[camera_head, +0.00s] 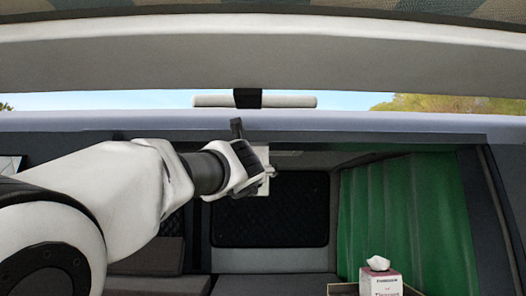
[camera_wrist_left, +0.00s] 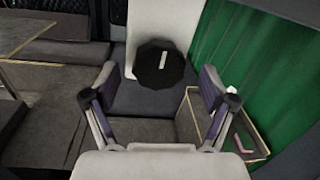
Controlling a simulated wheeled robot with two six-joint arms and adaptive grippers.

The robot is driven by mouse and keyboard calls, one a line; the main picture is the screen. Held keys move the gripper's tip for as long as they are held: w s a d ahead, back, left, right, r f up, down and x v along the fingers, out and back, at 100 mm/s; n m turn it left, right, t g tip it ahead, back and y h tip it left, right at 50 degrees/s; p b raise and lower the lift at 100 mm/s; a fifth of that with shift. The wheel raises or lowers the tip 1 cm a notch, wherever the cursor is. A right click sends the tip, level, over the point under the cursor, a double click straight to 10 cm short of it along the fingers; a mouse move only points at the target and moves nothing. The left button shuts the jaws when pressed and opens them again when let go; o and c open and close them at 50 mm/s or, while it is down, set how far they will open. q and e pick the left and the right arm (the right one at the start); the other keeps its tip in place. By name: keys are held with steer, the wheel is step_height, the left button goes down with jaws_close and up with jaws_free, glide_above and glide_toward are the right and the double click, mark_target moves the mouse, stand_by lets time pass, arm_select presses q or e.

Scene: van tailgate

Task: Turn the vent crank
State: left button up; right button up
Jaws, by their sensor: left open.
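A black faceted knob with a white mark on its face, which I take to be the vent crank (camera_wrist_left: 160,66), shows in the left wrist view in front of a white panel (camera_wrist_left: 150,25). My left gripper (camera_wrist_left: 158,80) is open, with one finger to each side of the knob in that picture; I see no finger touching it. In the head view my left gripper (camera_head: 254,168) is raised under the roof edge, near a small white fitting (camera_head: 270,171). The knob itself is not clear there, behind the gripper. My right gripper is in neither view.
The tailgate (camera_head: 380,60) spans the top, with a white bar (camera_head: 290,101) below it. A green curtain (camera_head: 410,215) hangs at the right. A tissue box (camera_head: 380,284) stands in a tray (camera_head: 342,289) below it. Dark seats (camera_head: 150,255) lie at the lower left.

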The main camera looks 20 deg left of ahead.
arm_select(q)
steer(key=w, duration=0.3)
steer(key=shift+a+f, duration=0.3)
steer(key=shift+a, duration=0.1)
steer(key=shift+s+r, duration=0.1)
steer(key=shift+s, duration=0.15)
steer(key=shift+c, duration=0.3)
steer(key=shift+s+d+r, duration=0.1)
steer(key=shift+s, duration=0.15)
steer(key=c, duration=1.1)
